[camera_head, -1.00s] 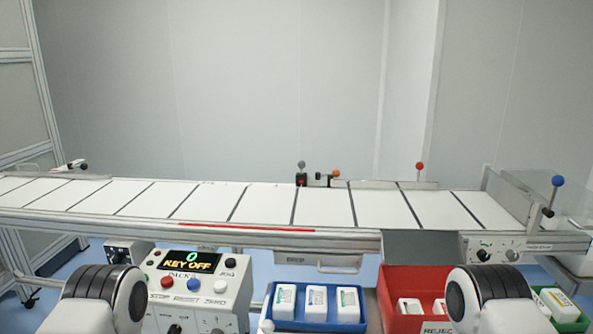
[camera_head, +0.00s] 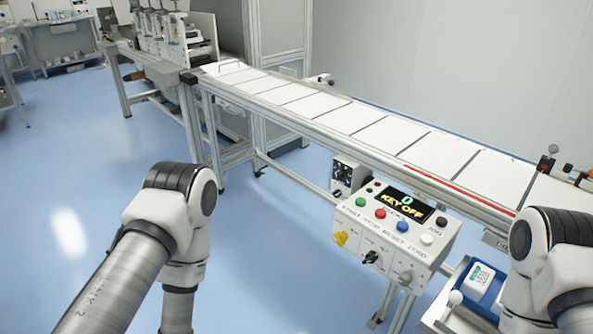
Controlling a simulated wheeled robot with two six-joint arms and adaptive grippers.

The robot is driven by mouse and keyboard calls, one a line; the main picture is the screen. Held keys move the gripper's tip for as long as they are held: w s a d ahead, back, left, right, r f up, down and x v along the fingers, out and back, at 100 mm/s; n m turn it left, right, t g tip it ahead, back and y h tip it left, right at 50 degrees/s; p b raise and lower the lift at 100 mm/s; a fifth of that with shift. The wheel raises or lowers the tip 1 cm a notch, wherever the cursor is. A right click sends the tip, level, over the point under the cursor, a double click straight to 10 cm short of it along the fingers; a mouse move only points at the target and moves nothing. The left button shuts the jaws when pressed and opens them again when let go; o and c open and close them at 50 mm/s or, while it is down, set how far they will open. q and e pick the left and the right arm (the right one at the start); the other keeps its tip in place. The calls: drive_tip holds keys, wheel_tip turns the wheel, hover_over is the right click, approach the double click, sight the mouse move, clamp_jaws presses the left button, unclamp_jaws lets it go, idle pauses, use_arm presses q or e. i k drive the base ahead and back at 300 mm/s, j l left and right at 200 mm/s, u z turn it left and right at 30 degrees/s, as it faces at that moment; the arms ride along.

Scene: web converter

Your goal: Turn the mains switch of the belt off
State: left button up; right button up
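The belt (camera_head: 385,139) runs from the upper left to the right edge with white sheets on it. A control box (camera_head: 395,237) hangs at its near side. Its display (camera_head: 403,200) reads "0" and "KEY OFF". It carries coloured buttons, a yellow knob (camera_head: 340,239), a black switch (camera_head: 370,257) and a grey knob (camera_head: 405,276). A smaller box (camera_head: 348,175) with a dark face sits left of it. I cannot tell which one is the mains switch, nor read the switch positions. Both my arms show, but neither gripper is in view.
A blue tray (camera_head: 462,304) with a white bottle (camera_head: 481,281) stands right of the control box. A machine (camera_head: 175,35) stands at the belt's far end. The blue floor (camera_head: 262,260) left of the control box is clear.

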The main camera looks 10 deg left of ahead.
sight(337, 193)
drive_tip(key=i+j+z, duration=0.3)
drive_tip(key=j, duration=0.3)
drive_tip(key=i+j+z, duration=0.35)
drive_tip(key=j, duration=0.4)
drive_tip(key=i+j+z, duration=0.15)
drive_tip(key=j, duration=0.2)
drive_tip(key=z, duration=0.8)
